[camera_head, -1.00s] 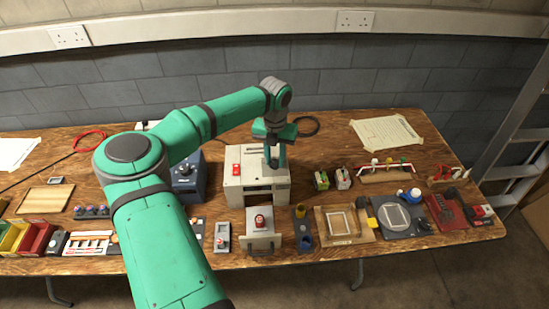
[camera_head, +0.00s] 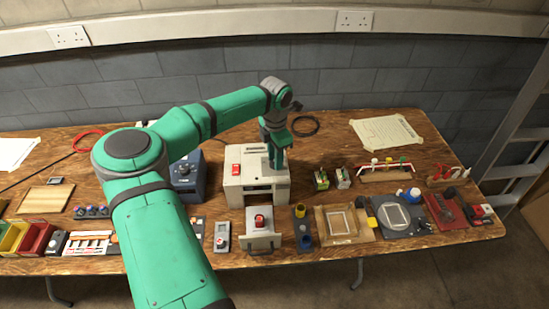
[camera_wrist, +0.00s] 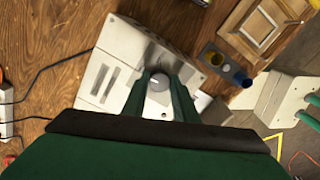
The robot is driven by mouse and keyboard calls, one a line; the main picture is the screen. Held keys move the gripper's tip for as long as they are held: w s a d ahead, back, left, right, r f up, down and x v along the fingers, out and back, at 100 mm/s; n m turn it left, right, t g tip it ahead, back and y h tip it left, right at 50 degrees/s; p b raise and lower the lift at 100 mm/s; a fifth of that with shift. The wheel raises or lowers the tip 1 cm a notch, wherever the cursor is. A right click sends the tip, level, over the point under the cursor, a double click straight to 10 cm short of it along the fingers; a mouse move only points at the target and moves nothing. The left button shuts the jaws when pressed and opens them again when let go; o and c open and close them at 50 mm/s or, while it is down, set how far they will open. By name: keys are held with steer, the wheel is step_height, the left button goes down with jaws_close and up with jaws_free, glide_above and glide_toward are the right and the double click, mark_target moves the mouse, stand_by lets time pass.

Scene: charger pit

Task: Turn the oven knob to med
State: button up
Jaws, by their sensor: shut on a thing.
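The oven (camera_head: 245,187) is a cream box near the middle of the table, with a red switch (camera_head: 236,169) on its top left. In the wrist view the oven's top (camera_wrist: 103,76) fills the upper middle. The knob (camera_wrist: 158,82) is a small round grey-white knob with a pale mark, on the oven's top. My gripper (camera_head: 276,166) points down over the right side of the oven. In the wrist view my gripper (camera_wrist: 159,86) has its green fingers on both sides of the knob, shut on it. The knob is hidden in the head view, and its setting labels cannot be read.
A blue box with a dial (camera_head: 186,177) stands close left of the oven.

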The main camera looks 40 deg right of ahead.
steer(key=shift+w+m, duration=0.1)
steer(key=shift+m, duration=0.5)
steer(key=o, duration=1.1)
steer(key=shift+c, duration=0.2)
step_height(320, 180, up, 11)
steer(key=shift+f, duration=0.15)
